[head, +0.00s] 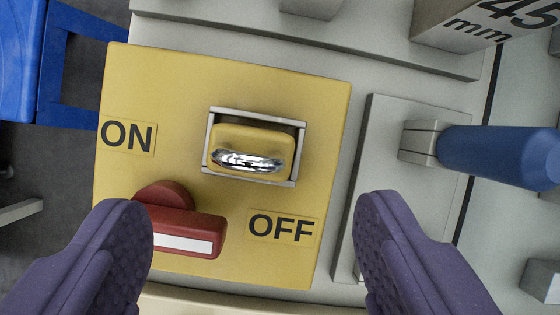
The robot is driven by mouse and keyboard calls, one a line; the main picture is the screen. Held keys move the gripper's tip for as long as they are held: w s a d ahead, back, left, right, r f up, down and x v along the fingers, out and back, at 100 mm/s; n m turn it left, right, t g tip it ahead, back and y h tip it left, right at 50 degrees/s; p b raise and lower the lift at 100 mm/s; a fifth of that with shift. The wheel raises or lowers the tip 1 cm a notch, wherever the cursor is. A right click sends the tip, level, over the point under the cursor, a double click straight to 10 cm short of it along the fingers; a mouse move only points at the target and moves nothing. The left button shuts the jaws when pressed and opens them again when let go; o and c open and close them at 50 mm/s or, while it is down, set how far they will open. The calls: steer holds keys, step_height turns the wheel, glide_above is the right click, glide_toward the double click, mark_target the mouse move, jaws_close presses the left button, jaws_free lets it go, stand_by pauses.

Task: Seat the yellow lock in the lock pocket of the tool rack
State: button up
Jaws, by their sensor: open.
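The yellow lock (240,139) with its shiny metal shackle (248,161) sits inside a grey rectangular frame (302,140) on a yellow panel (320,100). The shackle faces the camera. I cannot tell how deep the lock sits or whether this frame is the rack's lock pocket. My gripper (255,245) is open, with its two purple fingers apart at the bottom of the view. The lock is beyond the fingertips, and nothing is between the pads. The left finger partly overlaps a red handle.
The red handle (170,220) with a white stripe is on the panel between the ON label (127,135) and OFF label (283,229). A blue-handled tool (495,155) lies to the right. A grey block marked 45 mm (470,25) stands top right. A blue stool-like object (20,60) is left.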

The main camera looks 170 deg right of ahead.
mark_target(252, 148)
steer(key=b+x, duration=0.1)
steer(key=x, duration=0.1)
steer(key=b+x, duration=0.1)
steer(key=x, duration=0.2)
steer(key=shift+w+f, duration=0.1)
steer(key=shift+w, duration=0.3)
steer(key=shift+c, duration=0.2)
steer(key=c, duration=1.2)
steer(key=shift+r, duration=0.25)
